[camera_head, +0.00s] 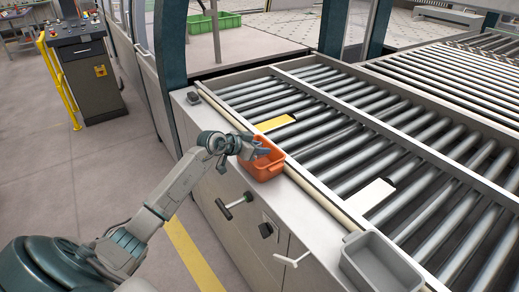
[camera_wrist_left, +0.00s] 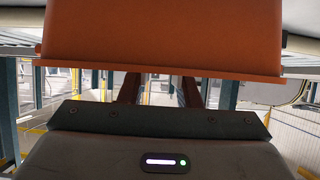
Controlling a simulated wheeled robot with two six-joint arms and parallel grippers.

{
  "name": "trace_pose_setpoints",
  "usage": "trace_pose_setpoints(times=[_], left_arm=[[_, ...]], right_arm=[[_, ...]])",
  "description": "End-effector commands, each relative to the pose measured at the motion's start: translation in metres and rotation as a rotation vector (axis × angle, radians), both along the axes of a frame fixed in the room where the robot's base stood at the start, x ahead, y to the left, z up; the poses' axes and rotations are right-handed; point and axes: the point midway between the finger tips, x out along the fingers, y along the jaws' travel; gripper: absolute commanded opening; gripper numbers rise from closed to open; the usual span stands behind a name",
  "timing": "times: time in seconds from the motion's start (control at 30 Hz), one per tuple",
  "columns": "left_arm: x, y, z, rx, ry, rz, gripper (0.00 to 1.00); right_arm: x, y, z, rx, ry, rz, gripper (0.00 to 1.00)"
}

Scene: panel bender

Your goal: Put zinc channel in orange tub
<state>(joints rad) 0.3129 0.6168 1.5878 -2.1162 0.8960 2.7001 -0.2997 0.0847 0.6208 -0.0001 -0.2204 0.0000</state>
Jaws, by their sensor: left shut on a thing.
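The orange tub (camera_head: 262,172) stands on the machine's ledge beside the rollers. My left gripper (camera_head: 256,148) reaches over its near left rim, with the fingertips above or just inside the opening. It is shut on a small grey piece, which looks like the zinc channel; that piece is hard to tell apart from the fingers. In the left wrist view the tub's orange wall and rim (camera_wrist_left: 160,45) fill the top and hide the fingertips and what they hold. My right gripper is in neither view.
A grey tub (camera_head: 385,268) stands farther along the ledge. A yellow piece (camera_head: 275,123) and a white piece (camera_head: 369,195) lie at the roller bed. Handles (camera_head: 235,205) stick out of the cabinet front. A control console (camera_head: 85,70) is at the upper left.

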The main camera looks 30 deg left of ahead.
Motion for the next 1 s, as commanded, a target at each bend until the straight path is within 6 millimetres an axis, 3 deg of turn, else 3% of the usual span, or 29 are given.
trace_pose_setpoints(times=[0.13,0.4,0.83,0.87,0.97,1.0], left_arm=[[0.0,0.0,-0.014,0.0,0.001,0.0,0.08],[0.0,0.0,-0.016,0.001,0.001,0.001,0.08],[0.0,0.0,-0.027,0.0,0.001,0.0,0.08],[-0.001,0.0,-0.027,0.0,0.001,0.0,0.32],[-0.001,0.0,-0.027,0.001,0.002,0.0,0.52],[-0.001,0.0,-0.027,0.001,0.002,0.0,0.52]], right_arm=[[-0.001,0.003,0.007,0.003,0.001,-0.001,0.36],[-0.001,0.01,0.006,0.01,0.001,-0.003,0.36],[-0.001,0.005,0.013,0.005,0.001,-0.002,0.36],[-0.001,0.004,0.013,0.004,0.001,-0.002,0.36],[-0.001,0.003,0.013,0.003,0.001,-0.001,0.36],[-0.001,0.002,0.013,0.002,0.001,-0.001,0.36]])
